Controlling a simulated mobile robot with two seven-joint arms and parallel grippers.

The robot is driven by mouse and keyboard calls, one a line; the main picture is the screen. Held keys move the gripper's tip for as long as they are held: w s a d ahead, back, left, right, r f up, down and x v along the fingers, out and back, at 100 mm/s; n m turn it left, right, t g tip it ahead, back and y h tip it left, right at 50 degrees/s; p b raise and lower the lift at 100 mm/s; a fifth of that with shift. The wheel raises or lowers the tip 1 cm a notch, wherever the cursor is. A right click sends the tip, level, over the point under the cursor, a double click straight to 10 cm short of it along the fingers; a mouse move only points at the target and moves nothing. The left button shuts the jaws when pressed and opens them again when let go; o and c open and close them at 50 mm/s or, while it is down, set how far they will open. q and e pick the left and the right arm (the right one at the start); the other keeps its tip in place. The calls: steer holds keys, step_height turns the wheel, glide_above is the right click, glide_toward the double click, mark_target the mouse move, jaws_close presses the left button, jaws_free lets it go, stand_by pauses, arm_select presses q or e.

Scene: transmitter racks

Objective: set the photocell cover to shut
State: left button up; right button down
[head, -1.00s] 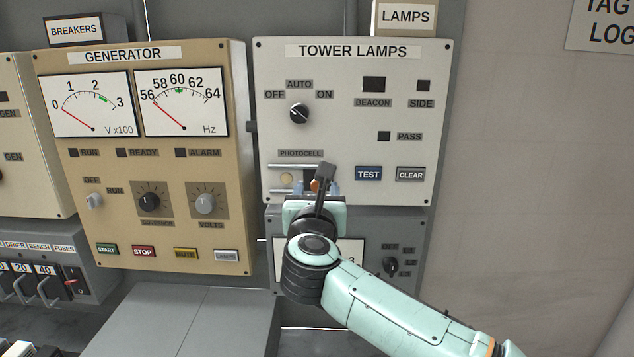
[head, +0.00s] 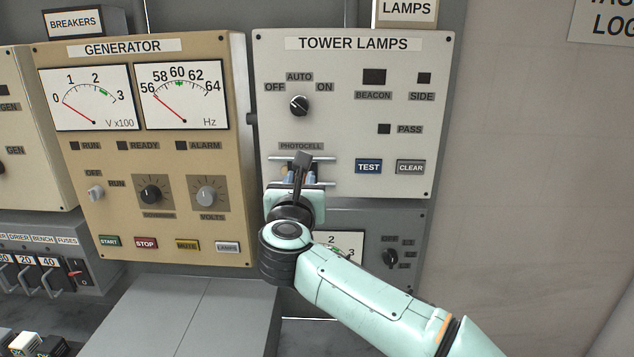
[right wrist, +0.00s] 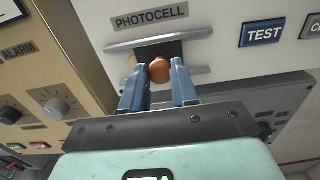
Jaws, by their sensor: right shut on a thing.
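The photocell cover is a small dark plate (right wrist: 172,48) with a round orange knob (right wrist: 159,70). It sits between two pale horizontal rails under the PHOTOCELL label (head: 301,146) on the tower lamps panel (head: 400,60). My right gripper (right wrist: 158,84) has its blue fingers on either side of the knob and is shut on it. In the right wrist view a thin pale yellowish sliver (right wrist: 133,62) shows at the cover's left edge. In the head view my wrist hides most of the cover. My left gripper is out of view.
The TEST button (head: 368,167) and CLEAR button (head: 410,167) are right of the rails. The beige generator panel (head: 225,100) stands to the left, its knobs near my gripper's left side. A grey panel (head: 405,220) is below.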

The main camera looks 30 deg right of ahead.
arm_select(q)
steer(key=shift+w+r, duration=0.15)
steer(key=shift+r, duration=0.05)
arm_select(e)
steer(key=w+a, duration=0.1)
steer(key=a, duration=0.2)
steer(key=shift+w, duration=0.35)
steer(key=shift+a, duration=0.1)
steer(key=c, duration=0.9)
jaws_free()
steer(key=shift+o, duration=0.2)
steer(key=shift+w+a, duration=0.1)
steer(key=shift+w, duration=0.05)
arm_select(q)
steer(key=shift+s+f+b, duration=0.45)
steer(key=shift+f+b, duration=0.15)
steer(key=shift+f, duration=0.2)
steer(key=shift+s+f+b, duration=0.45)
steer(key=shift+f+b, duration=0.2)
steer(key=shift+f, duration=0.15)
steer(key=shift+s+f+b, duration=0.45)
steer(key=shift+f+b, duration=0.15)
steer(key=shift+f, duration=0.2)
arm_select(e)
steer(key=v, duration=1.3)
steer(key=shift+s, duration=0.25)
